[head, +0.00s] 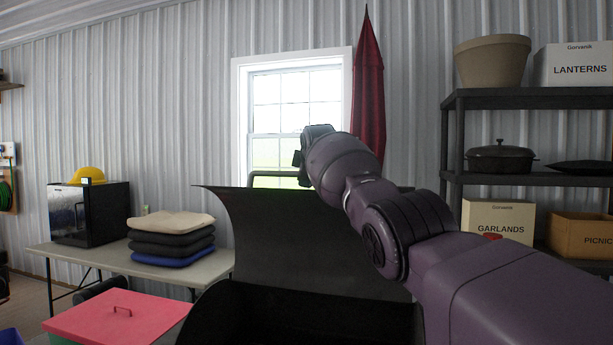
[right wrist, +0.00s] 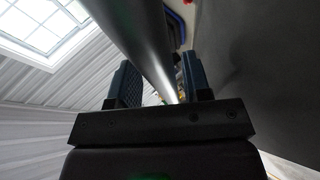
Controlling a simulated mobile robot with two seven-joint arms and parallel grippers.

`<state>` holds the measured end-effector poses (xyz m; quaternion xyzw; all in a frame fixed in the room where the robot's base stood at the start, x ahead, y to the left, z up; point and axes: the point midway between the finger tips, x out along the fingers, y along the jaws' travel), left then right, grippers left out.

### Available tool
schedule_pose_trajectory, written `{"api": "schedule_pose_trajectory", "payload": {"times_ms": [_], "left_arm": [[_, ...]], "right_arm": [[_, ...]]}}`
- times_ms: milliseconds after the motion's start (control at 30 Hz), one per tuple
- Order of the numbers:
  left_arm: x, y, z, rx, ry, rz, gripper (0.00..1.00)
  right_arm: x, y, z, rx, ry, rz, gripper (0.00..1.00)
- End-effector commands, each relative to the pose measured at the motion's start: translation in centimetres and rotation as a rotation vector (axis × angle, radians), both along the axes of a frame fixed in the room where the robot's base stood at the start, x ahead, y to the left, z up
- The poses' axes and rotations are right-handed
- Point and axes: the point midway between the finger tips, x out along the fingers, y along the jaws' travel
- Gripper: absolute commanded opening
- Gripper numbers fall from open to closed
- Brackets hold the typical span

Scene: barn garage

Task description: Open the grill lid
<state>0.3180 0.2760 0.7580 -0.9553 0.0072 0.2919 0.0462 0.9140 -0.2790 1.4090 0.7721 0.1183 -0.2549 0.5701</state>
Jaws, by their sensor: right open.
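The dark grill (head: 290,310) stands at the bottom middle of the head view. Its lid (head: 310,235) is raised, with its curved dark panel standing up above the body. A bar-like handle (head: 268,173) shows at the lid's upper edge, in front of the window. My right arm reaches over from the right to the lid's top; its gripper (head: 308,155) is mostly hidden behind my wrist there. In the right wrist view, my right gripper (right wrist: 160,80) is open, with the metal handle bar (right wrist: 140,35) running between its fingers; contact is unclear. My left gripper is not in view.
A red-lidded box (head: 120,318) stands left of the grill. Behind it, a table (head: 190,265) holds stacked cushions (head: 172,240) and a black mini fridge (head: 90,213). A black shelf (head: 540,97) with boxes stands at the right. A closed red umbrella (head: 368,95) stands by the window.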

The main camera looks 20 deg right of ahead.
Motion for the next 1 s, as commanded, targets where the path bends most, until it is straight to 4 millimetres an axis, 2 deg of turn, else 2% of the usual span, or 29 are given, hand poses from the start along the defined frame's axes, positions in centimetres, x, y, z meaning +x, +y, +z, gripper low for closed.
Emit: {"api": "schedule_pose_trajectory", "payload": {"times_ms": [467,800,1000], "left_arm": [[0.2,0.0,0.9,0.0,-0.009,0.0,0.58],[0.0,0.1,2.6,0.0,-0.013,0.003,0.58],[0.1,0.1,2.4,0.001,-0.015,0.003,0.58]], "right_arm": [[-0.6,0.2,0.6,0.002,0.001,0.001,0.44],[-2.3,0.4,1.5,0.001,0.002,0.001,0.44],[-3.8,0.5,2.2,0.001,0.003,0.001,0.44]]}}
